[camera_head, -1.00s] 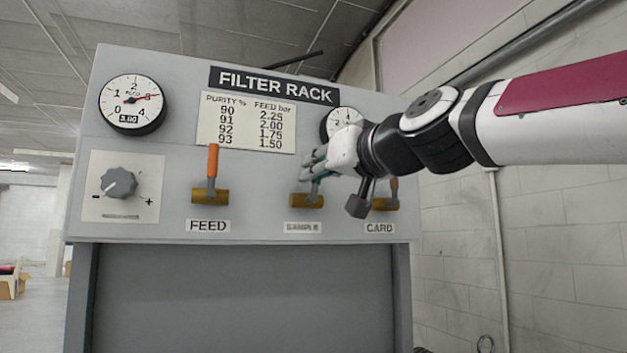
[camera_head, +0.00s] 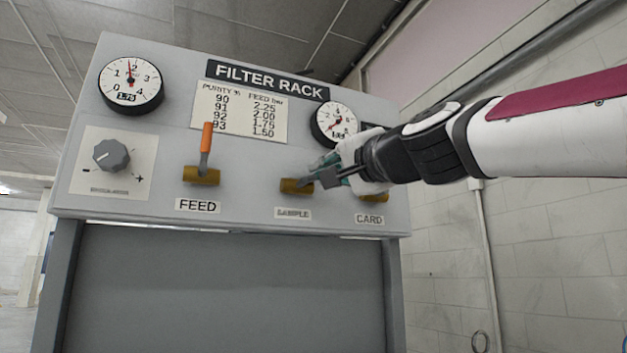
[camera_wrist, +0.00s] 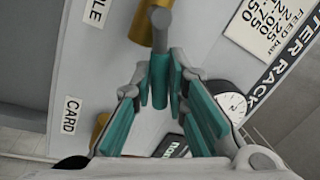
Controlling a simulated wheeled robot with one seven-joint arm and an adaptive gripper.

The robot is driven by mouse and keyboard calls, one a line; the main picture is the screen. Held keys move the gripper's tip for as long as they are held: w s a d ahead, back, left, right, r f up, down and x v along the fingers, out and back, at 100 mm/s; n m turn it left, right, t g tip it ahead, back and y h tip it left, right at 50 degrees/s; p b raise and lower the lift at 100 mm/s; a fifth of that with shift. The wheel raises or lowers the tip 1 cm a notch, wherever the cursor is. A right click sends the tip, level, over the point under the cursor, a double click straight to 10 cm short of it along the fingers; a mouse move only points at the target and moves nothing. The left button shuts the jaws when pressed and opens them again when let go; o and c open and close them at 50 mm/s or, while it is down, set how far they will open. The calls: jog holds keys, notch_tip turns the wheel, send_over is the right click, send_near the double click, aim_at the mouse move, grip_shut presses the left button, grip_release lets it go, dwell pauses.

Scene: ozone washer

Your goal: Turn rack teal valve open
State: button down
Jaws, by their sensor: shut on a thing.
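The teal-handled valve sits above the SAMPLE label on the rack panel. Its brass body (camera_head: 295,186) shows in the head view, and its handle runs out to the right, largely hidden by my gripper. In the wrist view the teal handle (camera_wrist: 160,80) lies between the fingers, with its grey stem (camera_wrist: 161,15) meeting the brass body above. My gripper (camera_head: 330,170) comes in from the right and is shut on the handle. It also shows in the wrist view (camera_wrist: 162,88), with teal pads on its fingers.
The FEED valve's orange handle (camera_head: 206,138) stands upright to the left. The CARD valve (camera_head: 372,192) is close below my gripper, partly hidden. The left gauge (camera_head: 131,80) reads 1.75. The right gauge (camera_head: 336,124) is close by my gripper. A grey knob (camera_head: 111,155) sits at left.

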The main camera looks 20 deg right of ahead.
jog(key=m, duration=0.1)
jog(key=f+m, duration=0.1)
jog(key=m, duration=0.1)
jog(key=shift+d+f+h, duration=0.15)
jog(key=shift+d+h, duration=0.1)
jog(key=shift+h, duration=0.15)
jog(key=shift+f+m+h+b, duration=0.15)
jog(key=shift+f+m+h, duration=0.15)
jog(key=shift+m, duration=0.55)
jog(key=shift+f+m+h+b, duration=0.2)
jog(key=shift+f+m, duration=0.1)
jog(key=shift+m, duration=0.55)
jog(key=c, duration=1.6)
grip_release()
jog(key=shift+o, duration=0.2)
jog(key=s+f, duration=0.2)
jog(key=s, duration=0.9)
jog(key=shift+s+f, duration=0.15)
jog(key=shift+s, duration=0.2)
